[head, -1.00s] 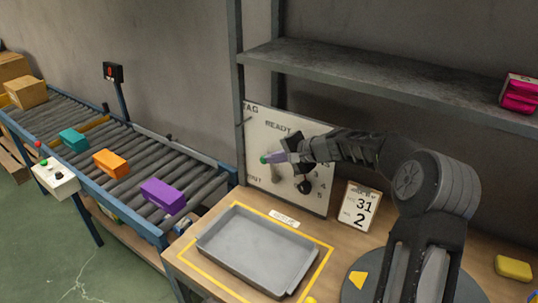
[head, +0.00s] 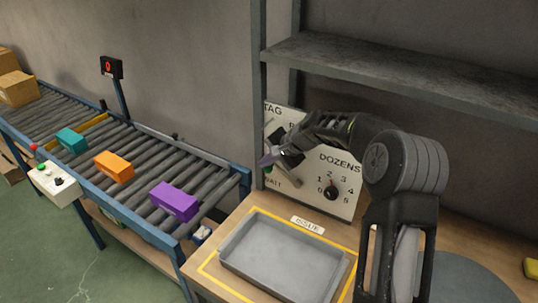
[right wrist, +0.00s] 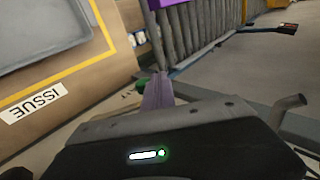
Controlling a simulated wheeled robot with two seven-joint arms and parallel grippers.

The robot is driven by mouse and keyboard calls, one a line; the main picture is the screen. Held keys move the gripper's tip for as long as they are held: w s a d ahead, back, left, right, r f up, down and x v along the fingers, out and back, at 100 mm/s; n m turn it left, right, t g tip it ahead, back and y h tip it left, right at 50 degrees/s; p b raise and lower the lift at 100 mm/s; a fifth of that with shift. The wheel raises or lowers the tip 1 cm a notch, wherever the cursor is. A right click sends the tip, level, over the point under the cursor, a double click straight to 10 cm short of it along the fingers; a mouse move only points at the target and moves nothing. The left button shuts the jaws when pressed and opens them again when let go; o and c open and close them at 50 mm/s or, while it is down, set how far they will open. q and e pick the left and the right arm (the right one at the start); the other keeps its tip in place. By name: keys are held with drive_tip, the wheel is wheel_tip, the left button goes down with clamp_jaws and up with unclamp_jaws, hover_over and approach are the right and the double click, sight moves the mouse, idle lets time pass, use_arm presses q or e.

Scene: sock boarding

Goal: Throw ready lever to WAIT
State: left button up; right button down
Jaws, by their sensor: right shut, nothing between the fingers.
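The white control panel (head: 345,203) stands at the back of the bench, lettered TAG, WAIT and DOZENS. The READY lettering is mostly covered by my right arm. My right gripper (head: 268,160) is shut and empty, its purple-grey fingers pointing left in front of the panel's left part. A small green knob (head: 268,170) shows just below the fingertips. It also shows beside the fingers in the right wrist view (right wrist: 142,82); whether they touch cannot be told. A grey stub (head: 297,182) shows under the gripper. The lever's exact position is partly hidden. My left gripper is out of view.
A black dial (head: 331,193) sits under DOZENS. A grey tray (head: 232,262) lies in the yellow outline on the bench, near an ISSUE label (head: 307,225). The conveyor (head: 150,160) at left carries teal, orange and purple blocks. A metal shelf (head: 400,75) hangs above.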

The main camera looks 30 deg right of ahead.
drive_tip(key=shift+s+f+b+x, duration=0.1)
drive_tip(key=shift+b+x, duration=0.4)
drive_tip(key=shift+x, duration=0.25)
drive_tip(key=shift+s+f+b+x, duration=0.15)
drive_tip(key=shift+b+x, duration=0.35)
drive_tip(key=shift+x, duration=0.25)
drive_tip(key=shift+s+f+b+x, duration=0.1)
drive_tip(key=shift+b+x, duration=0.4)
drive_tip(key=shift+x, duration=0.25)
drive_tip(key=b+v, duration=0.1)
drive_tip(key=v, duration=0.7)
drive_tip(key=shift+f, duration=0.1)
